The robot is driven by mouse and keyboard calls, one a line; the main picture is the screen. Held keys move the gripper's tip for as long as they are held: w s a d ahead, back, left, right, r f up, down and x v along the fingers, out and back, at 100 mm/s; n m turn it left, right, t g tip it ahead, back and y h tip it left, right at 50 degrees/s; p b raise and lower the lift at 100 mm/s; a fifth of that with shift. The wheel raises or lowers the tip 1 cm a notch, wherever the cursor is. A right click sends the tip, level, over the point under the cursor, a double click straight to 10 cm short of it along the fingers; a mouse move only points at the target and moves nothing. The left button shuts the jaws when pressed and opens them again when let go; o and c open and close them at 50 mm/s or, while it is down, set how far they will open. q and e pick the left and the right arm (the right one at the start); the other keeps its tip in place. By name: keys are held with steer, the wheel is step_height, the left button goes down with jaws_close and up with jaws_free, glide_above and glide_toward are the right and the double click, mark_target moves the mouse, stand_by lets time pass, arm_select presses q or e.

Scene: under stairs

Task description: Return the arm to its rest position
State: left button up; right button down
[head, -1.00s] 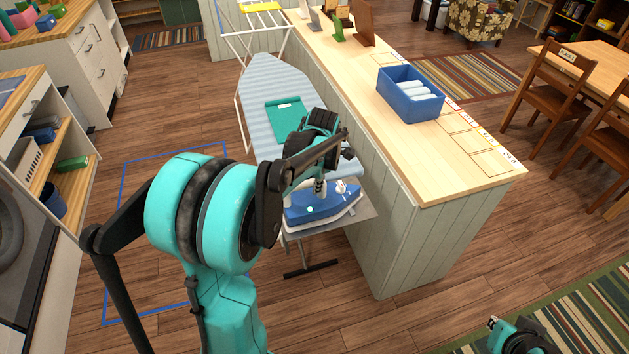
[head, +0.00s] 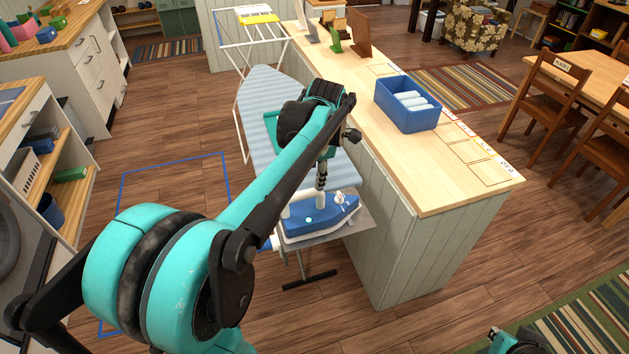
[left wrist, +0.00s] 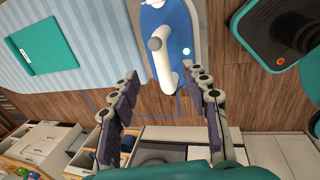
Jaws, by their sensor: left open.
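My left arm (head: 290,165) reaches in from the lower left over the ironing board. My left gripper (left wrist: 163,74) is open, its two fingers well apart with nothing held. In the head view it hangs just above the blue and white iron (head: 318,216), its fingers partly hidden by the arm. In the left wrist view the iron (left wrist: 179,38) lies ahead, and its white handle shows between the fingers without visible contact. My right arm's end (head: 512,342) shows only partly at the bottom right edge; its jaw state is unclear.
The iron sits on the metal rest (head: 352,226) at the near end of the striped ironing board (head: 272,92). A green cloth (left wrist: 48,42) lies on the board. A wooden counter (head: 440,165) with a blue bin (head: 408,118) stands close on the right. Open floor lies left of the board.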

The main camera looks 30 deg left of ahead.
arm_select(q)
steer(key=s+d+f+m+t+h, duration=0.1)
steer(key=s+d+m, duration=0.6)
steer(key=m, duration=0.7)
steer(key=s+d+f+m+t+h+b, duration=0.1)
steer(key=s+d+f+m+t, duration=0.3)
steer(key=m, duration=1)
steer(key=s+d+f, duration=0.1)
steer(key=s+d, duration=0.2)
steer(key=s, duration=0.2)
steer(key=shift+d+f, duration=0.35)
steer(key=shift+f, duration=0.05)
